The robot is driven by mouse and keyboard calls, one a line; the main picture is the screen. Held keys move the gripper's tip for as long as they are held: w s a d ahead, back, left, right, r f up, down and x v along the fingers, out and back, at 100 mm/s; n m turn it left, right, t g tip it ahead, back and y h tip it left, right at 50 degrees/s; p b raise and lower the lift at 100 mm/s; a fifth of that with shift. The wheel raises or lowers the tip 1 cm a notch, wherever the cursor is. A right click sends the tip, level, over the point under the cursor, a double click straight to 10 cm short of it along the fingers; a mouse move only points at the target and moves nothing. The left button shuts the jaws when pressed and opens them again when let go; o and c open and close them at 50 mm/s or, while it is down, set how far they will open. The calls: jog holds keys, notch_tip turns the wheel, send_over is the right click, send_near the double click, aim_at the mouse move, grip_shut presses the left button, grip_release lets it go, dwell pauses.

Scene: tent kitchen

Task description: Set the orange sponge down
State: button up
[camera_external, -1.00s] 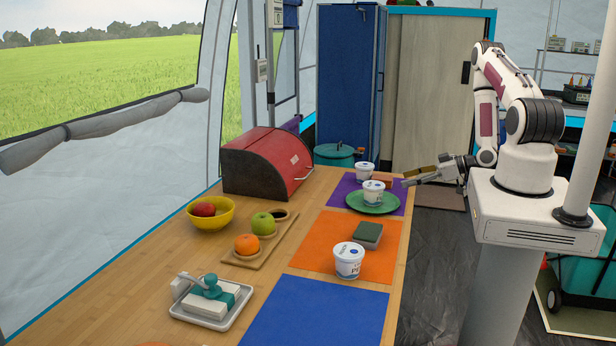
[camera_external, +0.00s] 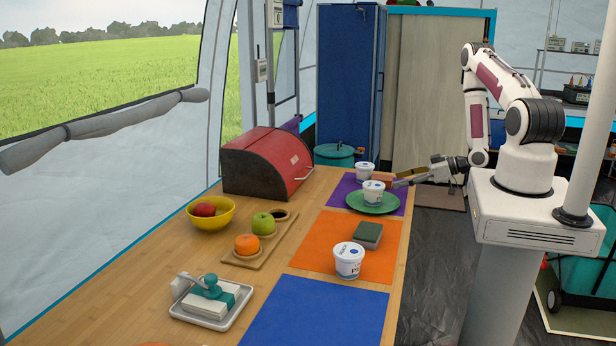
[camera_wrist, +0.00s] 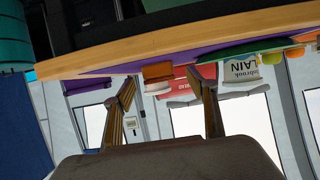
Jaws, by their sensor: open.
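The orange sponge (camera_external: 384,178) lies on the purple mat (camera_external: 343,186) near the table's right edge, partly hidden behind a white tub. In the wrist view, which is upside down, an orange piece of it (camera_wrist: 157,70) shows at the purple mat, between my fingertips in the picture. My gripper (camera_external: 398,179) is open and empty, beside the table's right edge, with its fingers pointing left towards the sponge. Both spread fingers also show in the wrist view (camera_wrist: 160,78). I see no contact with the sponge.
A white tub (camera_external: 373,187) stands on the green plate (camera_external: 386,206) close to my fingertips. Another tub (camera_external: 364,172) stands behind it. A green sponge (camera_external: 367,232) and a tub (camera_external: 348,258) are on the orange mat (camera_external: 316,248). The blue mat (camera_external: 318,310) is bare.

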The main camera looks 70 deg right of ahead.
aim_at(392, 178)
jog(key=shift+w+d, duration=0.1)
jog(key=shift+w, duration=1.3)
jog(key=shift+x, duration=1)
jog(key=c, duration=1)
jog(key=shift+o, duration=0.2)
jog(key=shift+s, duration=0.15)
jog(key=s, duration=1.7)
jog(key=shift+s, duration=0.35)
